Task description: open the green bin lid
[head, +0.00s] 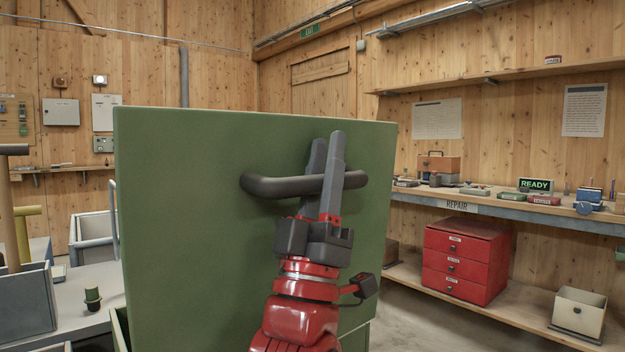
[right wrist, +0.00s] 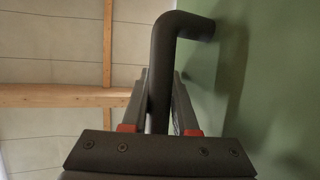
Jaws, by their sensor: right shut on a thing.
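The green bin lid (head: 190,220) stands raised, close to upright, and fills the middle of the head view. A dark bar handle (head: 270,186) is fixed across its upper part. My right gripper (head: 328,165) is shut on the handle, with one finger on each side of the bar. In the right wrist view the handle (right wrist: 162,90) runs between the two fingers, and the lid (right wrist: 265,60) is at the right. A small part of the green bin body shows below the lid; its inside is hidden. My left gripper is not in view.
A grey bench (head: 90,300) with a grey container (head: 25,305) and a small green-topped object (head: 92,299) is at the left. At the right a repair bench (head: 500,205) holds small items, with a red drawer unit (head: 465,262) and a cream box (head: 578,313) below. Floor shows between.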

